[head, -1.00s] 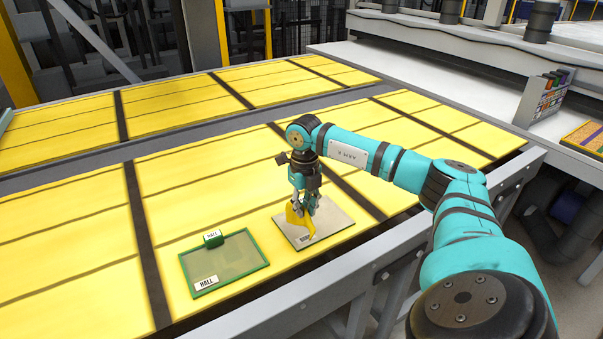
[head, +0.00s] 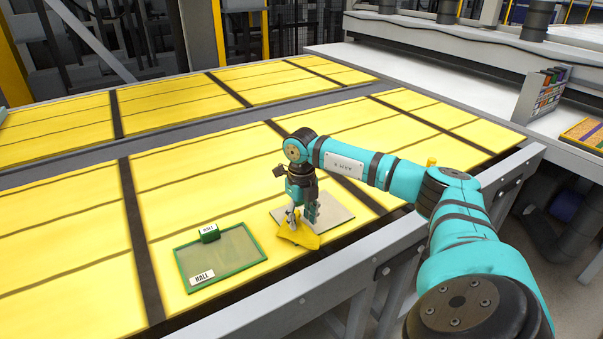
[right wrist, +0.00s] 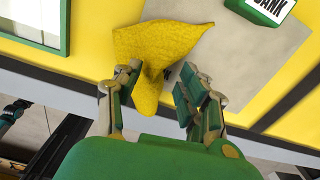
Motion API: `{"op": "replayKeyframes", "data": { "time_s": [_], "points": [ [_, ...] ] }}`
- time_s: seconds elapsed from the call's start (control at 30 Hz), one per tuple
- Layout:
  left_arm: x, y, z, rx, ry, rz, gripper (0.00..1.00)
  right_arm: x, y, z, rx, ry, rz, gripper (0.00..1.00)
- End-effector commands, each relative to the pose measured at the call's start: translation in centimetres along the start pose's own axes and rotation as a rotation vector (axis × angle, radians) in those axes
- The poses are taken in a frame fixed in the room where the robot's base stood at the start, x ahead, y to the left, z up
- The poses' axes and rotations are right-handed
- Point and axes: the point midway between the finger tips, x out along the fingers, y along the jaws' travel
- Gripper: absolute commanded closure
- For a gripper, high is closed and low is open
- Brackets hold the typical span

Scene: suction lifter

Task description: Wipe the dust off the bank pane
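The bank pane (head: 338,210) is a pale grey-beige sheet lying on the yellow table. Its green holder with a BANK label (right wrist: 268,10) shows in the right wrist view; in the head view it is hidden. A yellow cloth (head: 297,237) lies crumpled over the pane's near-left edge, partly on the table. My right gripper (head: 303,213) points down just over the cloth. In the right wrist view its fingers (right wrist: 157,88) stand apart, with a fold of the cloth (right wrist: 165,48) between them, nearer the left finger.
A green-framed pane labelled HALL (head: 180,265) lies left of the bank pane. The table's metal front rail (head: 370,253) runs close in front. A rack of coloured items (head: 549,92) and an orange-filled tray (head: 585,135) stand at the right. The table's far part is clear.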

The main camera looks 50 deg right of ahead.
Motion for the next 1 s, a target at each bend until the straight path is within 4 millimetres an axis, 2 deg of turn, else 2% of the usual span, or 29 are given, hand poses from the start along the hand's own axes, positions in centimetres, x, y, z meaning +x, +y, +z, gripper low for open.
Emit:
{"op": "replayKeyframes", "data": {
  "time_s": [0.03,0.23,0.27,0.57,1.0],
  "points": [
    [0.0,0.2,0.0,0.001,0.0,0.002,0.6,0.0,0.0,0.0,0.0,0.0,0.0,0.5],
    [0.0,0.3,0.0,0.002,0.0,0.004,0.6,0.0,0.0,0.0,0.0,0.0,0.0,0.24],
    [0.0,0.3,0.0,0.002,0.0,0.004,0.6,0.0,0.0,0.0,0.0,0.0,0.0,0.23],
    [0.1,0.3,0.0,0.002,-0.001,0.004,0.6,0.1,0.0,0.0,0.0,0.0,0.0,0.23],
    [1.5,0.0,0.2,0.0,-0.002,-0.001,0.6,2.2,0.0,0.0,0.0,0.001,0.0,0.23]
  ]
}}
